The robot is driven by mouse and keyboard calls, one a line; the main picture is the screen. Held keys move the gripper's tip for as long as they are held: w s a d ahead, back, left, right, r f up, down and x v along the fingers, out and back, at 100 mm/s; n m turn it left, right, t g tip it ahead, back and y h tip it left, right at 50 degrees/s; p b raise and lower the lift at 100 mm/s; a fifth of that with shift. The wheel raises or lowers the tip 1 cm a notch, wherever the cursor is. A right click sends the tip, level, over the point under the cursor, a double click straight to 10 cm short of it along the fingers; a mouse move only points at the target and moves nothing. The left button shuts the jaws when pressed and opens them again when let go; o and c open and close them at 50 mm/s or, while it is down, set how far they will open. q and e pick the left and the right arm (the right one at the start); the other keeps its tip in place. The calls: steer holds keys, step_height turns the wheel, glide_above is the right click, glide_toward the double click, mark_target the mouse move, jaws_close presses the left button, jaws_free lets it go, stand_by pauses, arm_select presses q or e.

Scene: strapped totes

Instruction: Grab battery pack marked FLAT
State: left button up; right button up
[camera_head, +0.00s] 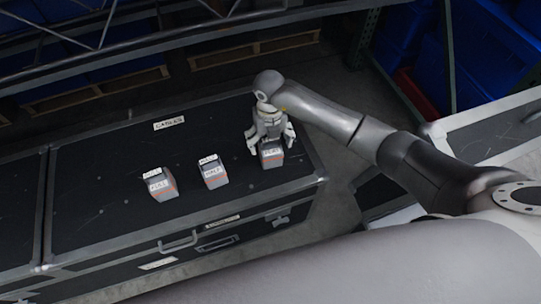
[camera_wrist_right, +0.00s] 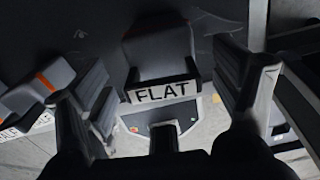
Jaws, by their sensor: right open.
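The battery pack marked FLAT (camera_head: 271,156) stands on the black case lid near its right end. In the right wrist view its FLAT label (camera_wrist_right: 162,91) faces the camera, between the spread fingers. My right gripper (camera_head: 270,143) is open, pointing down over this pack, with a finger on either side. I cannot tell whether the fingers touch it. A pack marked HALF (camera_head: 214,174) stands to its left, and a pack marked FULL (camera_head: 160,185) further left. My left gripper is not in view.
The black case (camera_head: 100,165) has metal edges and a CABLES label (camera_head: 169,123) behind the packs. Wooden pallets (camera_head: 135,80) lie on the floor behind. Blue bins (camera_head: 415,50) stand at the upper right.

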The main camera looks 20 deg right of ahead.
mark_target(270, 146)
steer(key=shift+f+b, duration=2.15)
steer(key=shift+f, duration=0.7)
steer(key=shift+r, duration=0.1)
steer(key=c, duration=1.4)
steer(key=shift+r, duration=0.1)
steer(key=shift+c, duration=0.5)
